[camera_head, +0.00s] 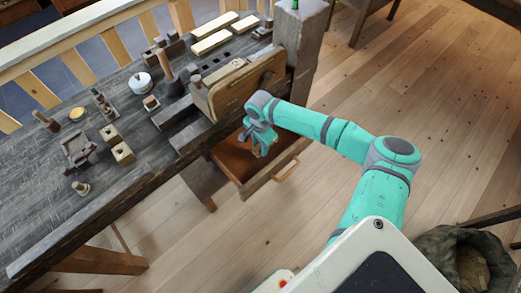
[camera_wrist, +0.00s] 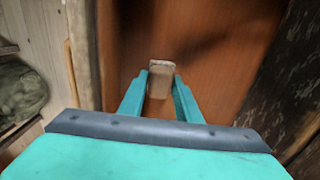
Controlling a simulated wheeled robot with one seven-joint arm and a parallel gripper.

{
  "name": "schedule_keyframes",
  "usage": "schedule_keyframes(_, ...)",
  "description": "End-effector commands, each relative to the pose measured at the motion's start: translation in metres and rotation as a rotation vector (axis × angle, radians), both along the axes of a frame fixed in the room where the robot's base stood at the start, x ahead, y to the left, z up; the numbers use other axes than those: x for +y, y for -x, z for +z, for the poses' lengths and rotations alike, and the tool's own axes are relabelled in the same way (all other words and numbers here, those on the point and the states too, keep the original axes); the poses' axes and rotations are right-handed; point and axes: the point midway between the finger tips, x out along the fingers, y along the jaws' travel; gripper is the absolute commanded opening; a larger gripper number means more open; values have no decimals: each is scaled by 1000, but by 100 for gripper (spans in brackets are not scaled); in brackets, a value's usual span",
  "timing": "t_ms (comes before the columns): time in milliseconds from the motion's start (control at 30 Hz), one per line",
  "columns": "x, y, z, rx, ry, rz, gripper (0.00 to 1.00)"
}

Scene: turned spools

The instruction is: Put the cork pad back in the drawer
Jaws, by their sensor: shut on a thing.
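My gripper (camera_head: 262,150) is over the open drawer (camera_head: 233,160) under the bench's right end. In the wrist view, my gripper (camera_wrist: 160,79) is shut on a small tan block-like piece, which I take to be the cork pad (camera_wrist: 159,85). The pad sits between the two fingertips, with its paler end outward. The drawer's reddish-brown floor (camera_wrist: 215,60) fills the middle of that view. I cannot tell whether the pad touches the floor. In the head view the gripper hides the pad.
The drawer's pull handle (camera_head: 287,171) faces the open wooden floor. The dark workbench (camera_head: 60,190) carries a vise (camera_head: 235,88), a white round tin (camera_head: 140,83), wooden blocks (camera_head: 122,152) and several small tools. A sack (camera_head: 465,262) stands at the lower right.

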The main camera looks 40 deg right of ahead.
Motion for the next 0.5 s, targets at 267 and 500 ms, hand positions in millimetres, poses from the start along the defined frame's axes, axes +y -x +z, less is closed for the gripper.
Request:
schedule_keyframes(267,-2,0,-31,1,0,-1,6)
schedule_keyframes(500,-2,0,-32,0,0,-1,6)
